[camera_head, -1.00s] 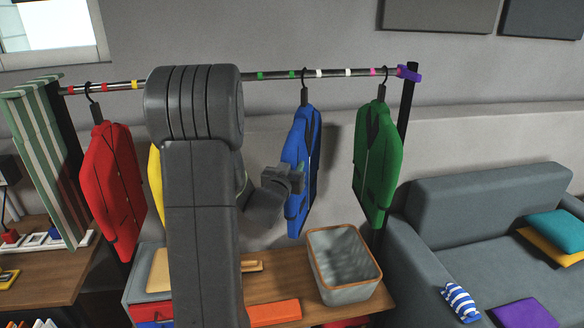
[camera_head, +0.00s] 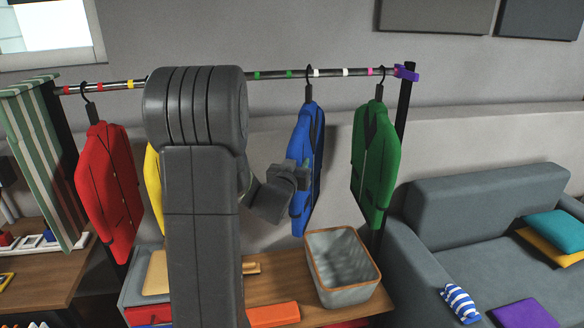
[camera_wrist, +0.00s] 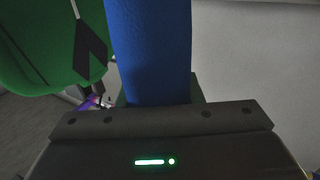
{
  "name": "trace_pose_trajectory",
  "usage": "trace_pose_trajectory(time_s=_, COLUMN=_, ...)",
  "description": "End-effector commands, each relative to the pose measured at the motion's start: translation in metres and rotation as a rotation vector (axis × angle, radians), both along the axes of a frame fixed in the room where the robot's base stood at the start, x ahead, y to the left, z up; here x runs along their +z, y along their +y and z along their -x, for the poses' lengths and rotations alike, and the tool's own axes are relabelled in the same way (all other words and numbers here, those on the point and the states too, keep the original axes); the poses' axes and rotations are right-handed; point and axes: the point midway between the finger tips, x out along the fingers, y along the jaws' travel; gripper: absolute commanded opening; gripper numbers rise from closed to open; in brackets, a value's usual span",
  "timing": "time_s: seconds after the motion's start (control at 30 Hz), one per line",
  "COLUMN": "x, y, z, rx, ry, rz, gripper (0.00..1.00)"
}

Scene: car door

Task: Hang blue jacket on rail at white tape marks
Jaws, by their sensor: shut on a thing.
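The blue jacket (camera_head: 308,160) hangs upright with its hook at the rail (camera_head: 210,80), between the right green tape and the left white tape (camera_head: 316,73), close to that white tape. The right white tape (camera_head: 346,72) is farther along. Whether the hook bears on the rail I cannot tell. My gripper (camera_head: 292,176) is shut on the jacket's left side at mid-height. In the wrist view a blue part of the jacket (camera_wrist: 150,50) rises from the jaws; the fingertips are largely hidden.
The green jacket (camera_head: 376,165) hangs right of the blue one, near the purple rail end (camera_head: 405,73). A red jacket (camera_head: 108,190) hangs left; a yellow one is mostly behind my arm. A grey basket (camera_head: 342,268) stands below. The rail between the white tapes is free.

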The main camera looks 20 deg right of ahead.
Motion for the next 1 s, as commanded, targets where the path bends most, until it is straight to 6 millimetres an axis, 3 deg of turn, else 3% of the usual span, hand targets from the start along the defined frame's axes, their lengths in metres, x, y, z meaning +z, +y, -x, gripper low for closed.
trace_pose_trajectory(time_s=1.0, x=0.001, y=-0.055, z=0.013, rx=0.000, ry=-0.004, rz=0.003, gripper=0.00)
